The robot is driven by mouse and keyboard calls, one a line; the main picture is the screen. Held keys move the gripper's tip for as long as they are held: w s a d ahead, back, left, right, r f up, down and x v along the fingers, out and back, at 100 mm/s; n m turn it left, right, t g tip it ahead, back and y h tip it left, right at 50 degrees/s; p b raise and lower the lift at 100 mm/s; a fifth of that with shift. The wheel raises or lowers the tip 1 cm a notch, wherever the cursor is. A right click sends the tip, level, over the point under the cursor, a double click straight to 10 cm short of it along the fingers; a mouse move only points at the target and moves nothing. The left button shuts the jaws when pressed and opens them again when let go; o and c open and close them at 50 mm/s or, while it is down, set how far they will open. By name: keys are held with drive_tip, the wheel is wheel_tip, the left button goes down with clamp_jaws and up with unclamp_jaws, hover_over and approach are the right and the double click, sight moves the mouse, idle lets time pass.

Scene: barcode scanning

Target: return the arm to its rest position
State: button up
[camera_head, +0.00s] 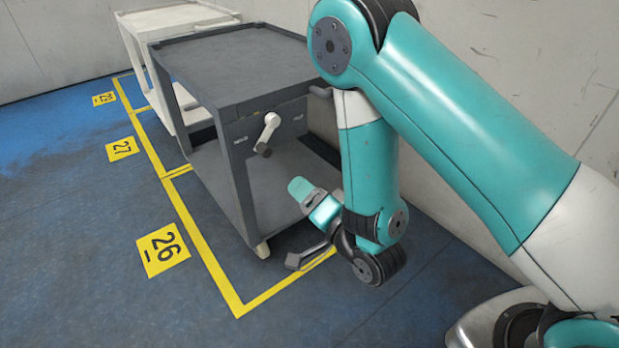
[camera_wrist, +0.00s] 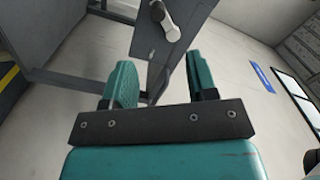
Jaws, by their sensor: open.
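My teal and white arm reaches in from the right in the head view and bends down in front of a grey cart (camera_head: 240,75). My gripper (camera_head: 300,225) hangs low beside the cart's near end, partly hidden by the wrist. In the wrist view my gripper (camera_wrist: 163,85) shows two teal fingers spread apart with nothing between them. A white and black scanner (camera_head: 266,134) hangs on the cart's end panel, above my gripper. The scanner also shows in the wrist view (camera_wrist: 167,20), beyond the fingertips.
A cream cart (camera_head: 175,18) stands behind the grey one. Yellow floor lines (camera_head: 205,250) frame the carts, with number plates 26 (camera_head: 162,249) and 27 (camera_head: 122,149) beside them. A pale wall (camera_head: 560,70) runs close on the right.

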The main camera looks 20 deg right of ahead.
drive_tip(key=shift+s+d, duration=0.1)
drive_tip(key=shift+s, duration=0.15)
idle(0.4)
wheel_tip(320, 180, up, 9)
drive_tip(key=s+a+n+g, duration=0.1)
drive_tip(key=a+n+g, duration=0.1)
drive_tip(key=n+g, duration=0.55)
drive_tip(key=s+d+r+n+g+h+p, duration=0.1)
drive_tip(key=s+d+r+n+g, duration=0.3)
drive_tip(key=s, duration=0.5)
drive_tip(key=s+d+r+n+g+h, duration=0.1)
drive_tip(key=s+r+n+g+h, duration=0.15)
drive_tip(key=s+r+g, duration=0.5)
wheel_tip(320, 180, up, 36)
drive_tip(key=s+t+p, duration=0.1)
drive_tip(key=t+p, duration=0.1)
drive_tip(key=p, duration=3.6)
drive_tip(key=shift+s+r+y, duration=0.15)
drive_tip(key=shift+s+y, duration=0.2)
drive_tip(key=shift+s, duration=0.05)
drive_tip(key=shift+d, duration=0.1)
